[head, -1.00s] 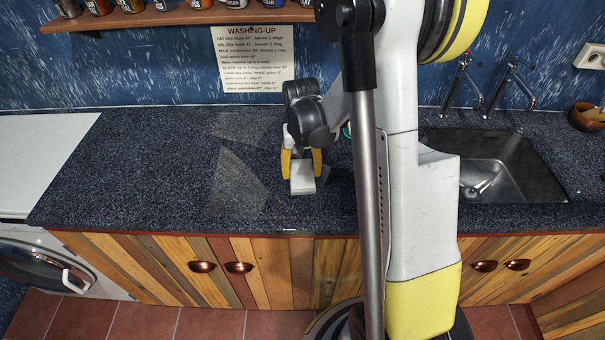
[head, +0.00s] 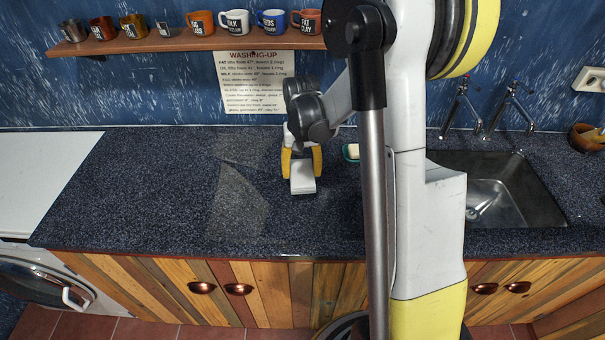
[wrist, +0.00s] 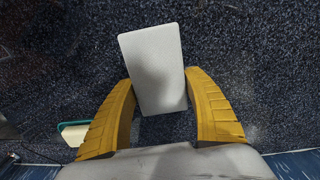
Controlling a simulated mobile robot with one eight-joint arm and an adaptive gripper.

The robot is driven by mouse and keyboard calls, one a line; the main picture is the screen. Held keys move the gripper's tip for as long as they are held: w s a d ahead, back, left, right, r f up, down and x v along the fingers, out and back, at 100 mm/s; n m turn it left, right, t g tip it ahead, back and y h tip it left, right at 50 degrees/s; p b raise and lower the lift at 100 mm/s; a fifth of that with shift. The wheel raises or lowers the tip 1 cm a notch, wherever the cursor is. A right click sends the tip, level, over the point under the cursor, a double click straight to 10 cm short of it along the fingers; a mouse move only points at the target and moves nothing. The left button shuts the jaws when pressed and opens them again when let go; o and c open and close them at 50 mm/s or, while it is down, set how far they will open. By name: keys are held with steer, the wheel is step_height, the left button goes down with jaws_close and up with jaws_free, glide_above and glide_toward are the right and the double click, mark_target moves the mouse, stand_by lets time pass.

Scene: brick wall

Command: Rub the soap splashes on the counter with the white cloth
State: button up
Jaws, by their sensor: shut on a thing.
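My gripper (head: 302,164) is low over the middle of the dark speckled counter (head: 130,190). Its yellow fingers are shut on the white cloth (head: 303,185), one finger on each side. In the wrist view the cloth (wrist: 152,62) is a flat, pale, block-like piece between the fingers, slightly tilted. I cannot tell whether it touches the counter. Pale see-through patches lie left of the gripper, a larger one (head: 238,205) and a smaller one (head: 240,150) behind it. I cannot tell whether they are soap splashes or reflected light.
A green soap dish (head: 346,153) with a pale bar stands right of the gripper, partly behind my arm. The steel sink (head: 515,190) and taps are further right. A shelf of mugs (head: 180,45) hangs above. The counter's left part is clear.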

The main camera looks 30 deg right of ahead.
steer(key=shift+r+p, duration=0.75)
steer(key=shift+r, duration=0.65)
